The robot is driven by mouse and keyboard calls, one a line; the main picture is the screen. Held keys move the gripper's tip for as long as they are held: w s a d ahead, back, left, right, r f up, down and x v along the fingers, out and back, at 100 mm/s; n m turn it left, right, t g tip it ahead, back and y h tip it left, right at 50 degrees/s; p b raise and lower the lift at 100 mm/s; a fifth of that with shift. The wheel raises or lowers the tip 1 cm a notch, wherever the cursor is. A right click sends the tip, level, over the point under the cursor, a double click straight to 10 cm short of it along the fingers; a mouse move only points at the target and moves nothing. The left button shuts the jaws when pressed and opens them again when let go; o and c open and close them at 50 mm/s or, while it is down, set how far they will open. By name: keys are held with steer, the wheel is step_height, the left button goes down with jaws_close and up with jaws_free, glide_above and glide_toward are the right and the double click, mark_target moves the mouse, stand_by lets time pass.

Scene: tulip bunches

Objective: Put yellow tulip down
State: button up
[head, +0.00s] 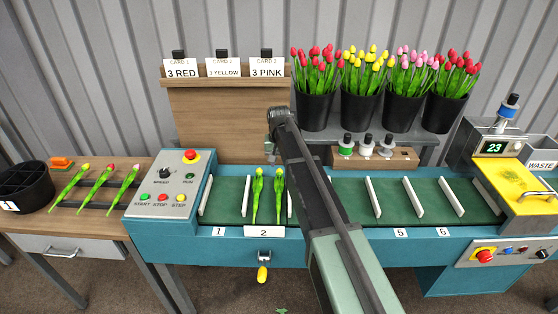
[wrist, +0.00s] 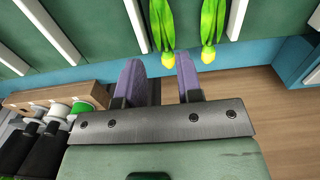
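Two yellow tulips lie side by side in slot 2 of the green belt (head: 335,190): the left one (head: 257,195) and the right one (head: 279,195). Their heads point to the back edge of the belt. In the wrist view the same two tulips show at the top, one yellow head (wrist: 168,60) near the fingertips and the other (wrist: 207,54) to its right. My gripper (head: 270,151) is behind the belt near the heads. In the wrist view its purple fingers (wrist: 158,68) stand apart with nothing held between them. My arm hides part of the belt's middle.
White dividers (head: 372,197) stand along the belt. Three tulips (head: 95,187) lie on the left table's rack beside a black bin (head: 25,187). Behind are the card board (head: 227,120), black flower buckets (head: 360,113) and a wooden bottle stand (head: 375,157). Slots 5 and 6 look empty.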

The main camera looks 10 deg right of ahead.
steer(key=s+n, duration=0.2)
steer(key=s, duration=2.9)
steer(key=shift+s+n, duration=0.3)
steer(key=shift+s, duration=0.1)
steer(key=shift+f, duration=0.1)
steer(key=o, duration=0.4)
